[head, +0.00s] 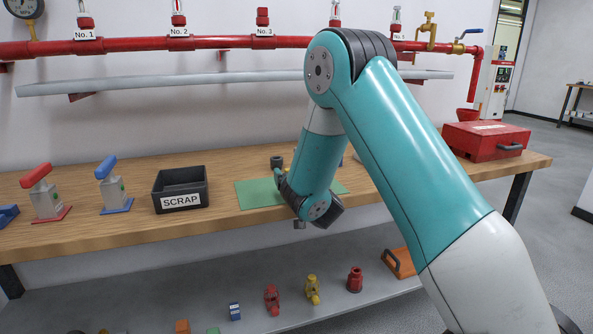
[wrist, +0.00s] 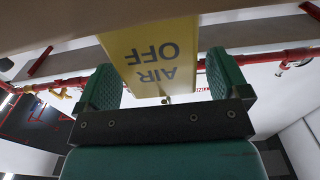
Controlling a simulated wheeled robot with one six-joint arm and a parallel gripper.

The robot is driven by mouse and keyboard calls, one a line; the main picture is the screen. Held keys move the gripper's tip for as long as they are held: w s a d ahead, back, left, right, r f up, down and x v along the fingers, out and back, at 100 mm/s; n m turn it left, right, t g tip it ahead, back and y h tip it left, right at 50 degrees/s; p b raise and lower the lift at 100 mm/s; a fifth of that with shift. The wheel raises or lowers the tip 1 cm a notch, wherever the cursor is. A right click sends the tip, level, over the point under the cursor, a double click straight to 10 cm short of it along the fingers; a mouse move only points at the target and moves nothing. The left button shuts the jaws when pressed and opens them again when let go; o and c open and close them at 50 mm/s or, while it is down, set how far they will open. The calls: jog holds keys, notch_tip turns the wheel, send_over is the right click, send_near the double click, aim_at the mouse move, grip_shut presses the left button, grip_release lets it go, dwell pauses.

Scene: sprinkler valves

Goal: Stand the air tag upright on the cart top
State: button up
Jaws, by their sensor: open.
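In the wrist view, which appears upside down, the yellow air tag (wrist: 160,55) reads AIR OFF. Its lower end meets or passes behind a pale brown surface (wrist: 60,22) along the picture's top; contact is unclear. The tag looks upright. My gripper (wrist: 163,80) is open, one green finger on each side of the tag, with visible gaps. In the head view my arm hides the tag, and my gripper's fingers cannot be made out. No separate cart can be identified; a wooden bench top (head: 120,222) spans the head view.
A green mat (head: 255,194) lies on the bench by my wrist. A black SCRAP bin (head: 181,202), a blue-handled stand (head: 112,190) and a red-handled stand (head: 45,197) are to the left. A red box (head: 484,139) is at right. A red pipe (head: 220,42) runs along the wall.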

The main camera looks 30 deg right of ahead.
jog(key=shift+w+d+r+p, duration=0.15)
jog(key=shift+w+r+p, duration=0.1)
jog(key=shift+w+p, duration=0.4)
jog(key=shift+w+f, duration=0.15)
jog(key=shift+f, duration=0.05)
jog(key=shift+c, duration=0.2)
jog(key=c, duration=1)
jog(key=shift+c, duration=0.2)
notch_tip(320, 180, up, 20)
jog(key=p, duration=0.8)
jog(key=a+f+n+y+p, duration=0.2)
jog(key=a+f+y+p, duration=0.1)
jog(key=a+f+p, duration=0.2)
jog(key=shift+s+a+f, duration=0.45)
jog(key=shift+a+f, duration=0.25)
jog(key=shift+a, duration=0.4)
jog(key=s+a+f+y+p, duration=0.1)
jog(key=s+a+f, duration=0.1)
jog(key=s+a+f+n+y+p, duration=0.1)
jog(key=s+a+f+p, duration=0.1)
jog(key=a+f, duration=0.1)
jog(key=shift+t, duration=0.3)
jog(key=shift+c, duration=0.4)
jog(key=s+f, duration=0.6)
jog(key=f, duration=0.6)
jog(key=shift+s+f, duration=0.15)
jog(key=shift+s, duration=0.05)
